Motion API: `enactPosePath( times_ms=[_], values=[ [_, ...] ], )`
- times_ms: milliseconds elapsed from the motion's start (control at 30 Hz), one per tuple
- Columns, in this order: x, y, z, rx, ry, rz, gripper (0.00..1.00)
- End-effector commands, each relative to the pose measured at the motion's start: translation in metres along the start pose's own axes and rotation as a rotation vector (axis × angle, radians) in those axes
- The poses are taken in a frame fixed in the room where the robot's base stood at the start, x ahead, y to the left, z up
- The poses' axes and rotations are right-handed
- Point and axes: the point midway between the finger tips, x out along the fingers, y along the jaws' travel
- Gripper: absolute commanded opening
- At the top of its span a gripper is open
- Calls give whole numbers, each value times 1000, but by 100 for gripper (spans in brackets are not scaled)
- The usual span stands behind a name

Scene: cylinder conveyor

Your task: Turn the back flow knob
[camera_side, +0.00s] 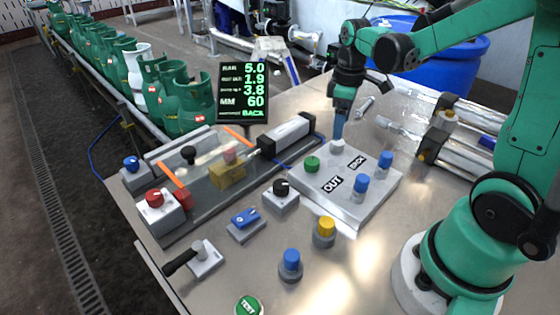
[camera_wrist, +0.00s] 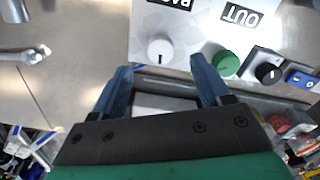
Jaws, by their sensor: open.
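The white plate (camera_side: 345,217) carries BACK (camera_side: 357,162) and OUT (camera_side: 333,184) labels. A white knob (camera_side: 338,146) and a blue-topped knob (camera_side: 385,160) stand at the two ends of the BACK row. A green knob (camera_side: 312,163) and another blue-topped knob (camera_side: 361,184) flank OUT. Which of the BACK row's knobs is the back flow knob, I cannot tell. My gripper (camera_side: 338,132) points down over the plate's back edge, close behind the white knob. In the wrist view my gripper (camera_wrist: 163,80) is open and empty, with the white knob (camera_wrist: 160,48) just beyond its fingertips.
A display (camera_side: 243,93) and a clear-covered cylinder unit (camera_side: 225,172) stand left of the plate. Black (camera_side: 281,188), yellow (camera_side: 325,228) and blue (camera_side: 290,260) controls stand in front. A wrench-like tool (camera_wrist: 30,52) lies beside the plate. Green gas cylinders (camera_side: 192,100) line the conveyor.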

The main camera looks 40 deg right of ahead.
Motion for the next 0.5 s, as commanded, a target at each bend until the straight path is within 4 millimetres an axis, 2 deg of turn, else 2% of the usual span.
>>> enactPosePath(
  times_ms=[300, 500],
  values=[
    [37, 0, 0, 2, 2, 2, 70],
    [46, 0, 0, 2, 2, 2, 70]
  ],
)
